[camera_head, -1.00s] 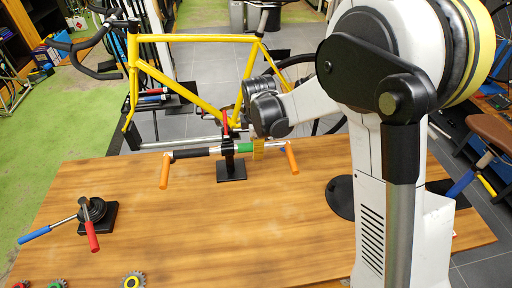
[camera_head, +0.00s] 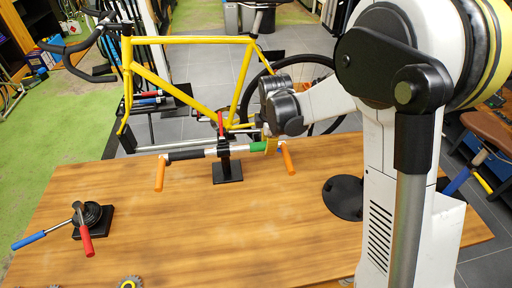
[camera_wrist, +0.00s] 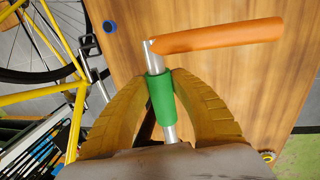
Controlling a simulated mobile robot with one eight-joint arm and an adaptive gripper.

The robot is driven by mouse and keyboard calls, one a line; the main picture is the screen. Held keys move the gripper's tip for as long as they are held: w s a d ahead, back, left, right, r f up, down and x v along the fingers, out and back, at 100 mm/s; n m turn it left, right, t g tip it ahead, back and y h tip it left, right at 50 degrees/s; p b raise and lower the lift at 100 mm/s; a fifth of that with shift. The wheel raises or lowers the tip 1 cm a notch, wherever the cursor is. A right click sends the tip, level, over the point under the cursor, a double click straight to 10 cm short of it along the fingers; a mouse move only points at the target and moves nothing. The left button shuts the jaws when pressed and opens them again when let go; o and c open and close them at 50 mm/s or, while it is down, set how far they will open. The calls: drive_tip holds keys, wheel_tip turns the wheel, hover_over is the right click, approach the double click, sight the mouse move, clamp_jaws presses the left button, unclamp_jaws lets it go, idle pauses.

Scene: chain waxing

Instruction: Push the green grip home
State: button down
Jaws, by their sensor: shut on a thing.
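The green grip (camera_wrist: 161,98) is a short sleeve around a silver bar (camera_wrist: 151,60). Bare bar shows on both sides of it in the wrist view. My gripper (camera_wrist: 158,88) has its yellow ribbed fingers closed on either side of the green grip, touching it. In the head view the green grip (camera_head: 240,148) lies right of the black stand (camera_head: 227,168), and my gripper (camera_head: 270,146) is near the bar's right end. An orange handle (camera_head: 288,158) crosses that end; it shows close beyond the grip in the wrist view (camera_wrist: 218,36). Part of the grip is hidden behind the fingers.
A black sleeve (camera_head: 186,155) and another orange handle (camera_head: 160,172) are on the bar's left side. A black tool (camera_head: 92,214) with blue and red handles stands at the table's left. The yellow bike (camera_head: 180,80) stands behind. The table's middle (camera_head: 250,225) is clear.

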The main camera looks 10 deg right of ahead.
drive_tip(key=shift+d, duration=0.25)
drive_tip(key=c, duration=1.1)
unclamp_jaws()
drive_tip(key=shift+d, duration=0.15)
drive_tip(key=shift+r, duration=0.1)
drive_tip(key=r, duration=0.4)
drive_tip(key=s+r, duration=0.1)
drive_tip(key=r, duration=0.2)
drive_tip(key=s+r, duration=0.1)
drive_tip(key=r, duration=0.3)
drive_tip(key=shift+s+r, duration=0.2)
drive_tip(key=shift+r, duration=0.1)
